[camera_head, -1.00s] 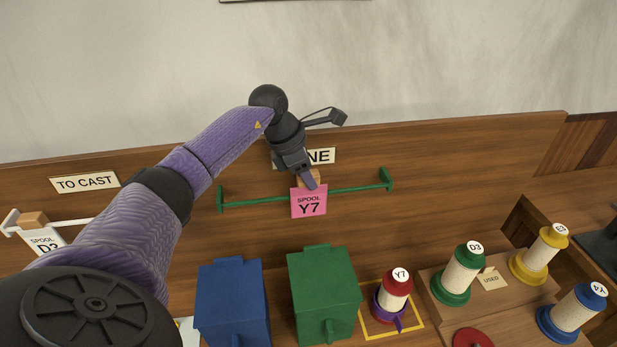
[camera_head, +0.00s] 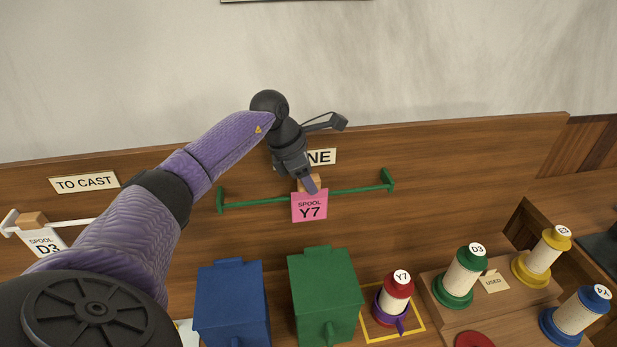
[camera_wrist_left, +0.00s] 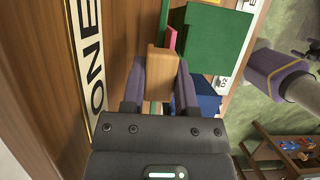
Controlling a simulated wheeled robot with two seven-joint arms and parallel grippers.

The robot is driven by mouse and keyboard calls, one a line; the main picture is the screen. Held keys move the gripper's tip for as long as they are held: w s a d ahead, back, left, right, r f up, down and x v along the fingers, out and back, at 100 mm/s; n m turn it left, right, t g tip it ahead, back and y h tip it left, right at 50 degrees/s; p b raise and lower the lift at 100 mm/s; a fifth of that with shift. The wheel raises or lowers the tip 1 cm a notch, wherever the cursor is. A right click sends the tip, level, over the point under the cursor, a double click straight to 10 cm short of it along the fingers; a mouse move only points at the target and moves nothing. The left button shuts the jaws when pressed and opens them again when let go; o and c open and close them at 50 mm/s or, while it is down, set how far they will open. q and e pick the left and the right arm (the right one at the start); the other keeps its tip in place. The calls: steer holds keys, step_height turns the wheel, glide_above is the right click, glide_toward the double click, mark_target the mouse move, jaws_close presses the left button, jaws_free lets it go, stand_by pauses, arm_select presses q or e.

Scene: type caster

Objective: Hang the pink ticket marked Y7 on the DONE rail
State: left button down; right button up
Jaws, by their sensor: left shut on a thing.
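The pink ticket (camera_head: 309,207) marked SPOOL Y7 hangs upright in front of the green DONE rail (camera_head: 250,204), near the rail's middle. My left gripper (camera_head: 312,184) is shut on the ticket's wooden block (camera_head: 304,184), right at the rail. In the left wrist view the wooden block (camera_wrist_left: 162,75) sits between my fingers, with a thin pink edge of the ticket (camera_wrist_left: 171,38) beyond it. I cannot tell whether the block rests on the rail. The DONE sign (camera_head: 322,157) is partly hidden by my gripper. My right gripper is not in view.
A white D3 ticket (camera_head: 42,241) hangs at the far left under the TO CAST sign (camera_head: 84,182). Below the rail stand a blue box (camera_head: 232,300) and a green box (camera_head: 322,290). The Y7 spool (camera_head: 394,297) stands in a yellow square; several spools stand at right.

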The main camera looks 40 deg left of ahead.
arm_select(q)
steer(key=shift+f+b, duration=0.75)
steer(key=shift+f, duration=0.25)
steer(key=shift+c, duration=1.5)
jaws_free()
steer(key=shift+r, duration=0.15)
step_height(320, 180, up, 6)
steer(key=p, duration=0.5)
